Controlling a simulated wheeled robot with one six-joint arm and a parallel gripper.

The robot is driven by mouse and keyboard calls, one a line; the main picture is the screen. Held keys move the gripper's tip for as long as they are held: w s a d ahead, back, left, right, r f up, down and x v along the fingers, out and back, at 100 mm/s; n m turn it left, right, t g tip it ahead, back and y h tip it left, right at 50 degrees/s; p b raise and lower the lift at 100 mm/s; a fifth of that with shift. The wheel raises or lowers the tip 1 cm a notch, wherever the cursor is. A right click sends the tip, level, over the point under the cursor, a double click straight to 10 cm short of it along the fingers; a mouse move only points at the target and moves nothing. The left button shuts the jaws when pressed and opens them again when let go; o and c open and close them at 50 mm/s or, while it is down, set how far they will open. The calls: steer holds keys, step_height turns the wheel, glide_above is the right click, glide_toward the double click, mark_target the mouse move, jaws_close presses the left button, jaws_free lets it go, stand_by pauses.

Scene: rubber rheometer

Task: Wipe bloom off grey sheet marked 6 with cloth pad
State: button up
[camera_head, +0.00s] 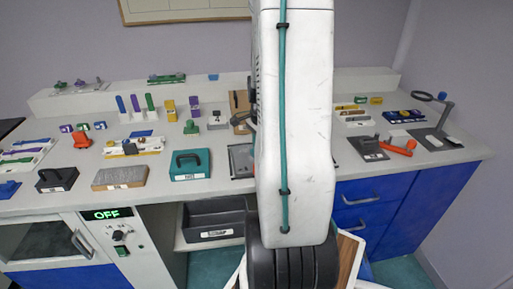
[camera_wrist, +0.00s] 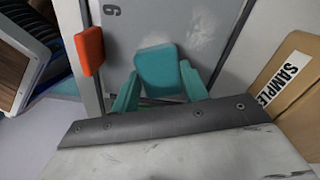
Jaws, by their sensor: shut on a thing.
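The grey sheet (camera_wrist: 195,25) lies beyond my gripper in the wrist view, with a dark mark that reads as a turned 6 near its left edge. A few faint pale specks show on its surface. My gripper (camera_wrist: 160,85) has teal fingers, shut on a teal pad (camera_wrist: 157,68) that I take to be the cloth pad. The pad is over the sheet; I cannot tell whether it touches. In the head view my arm hides the gripper and pad. A dark-framed grey panel (camera_head: 241,160) beside the arm may be part of the sheet's holder.
An orange block (camera_wrist: 90,50) sits left of the pad. A brown box labelled SAMPLE (camera_wrist: 290,80) stands at the right. On the bench, a teal handled block (camera_head: 190,164) is left of my arm; a black stand (camera_head: 368,148) and orange tool (camera_head: 398,147) are right.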

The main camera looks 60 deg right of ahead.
mark_target(248, 151)
steer(key=shift+w+d, duration=0.45)
steer(key=shift+d, duration=0.1)
steer(key=shift+w+a+f, duration=0.1)
steer(key=shift+w+a, duration=1.25)
steer(key=shift+w, duration=0.05)
steer(key=shift+w+a, duration=1.3)
steer(key=shift+w, duration=0.1)
steer(key=shift+w+d+r, duration=0.2)
steer(key=shift+w+d, duration=0.35)
steer(key=shift+s+d+f, duration=0.15)
steer(key=shift+s+d, duration=1.25)
steer(key=shift+s, duration=0.05)
steer(key=shift+s+d, duration=1.3)
steer(key=shift+s, duration=0.15)
steer(key=shift+r, duration=3.15)
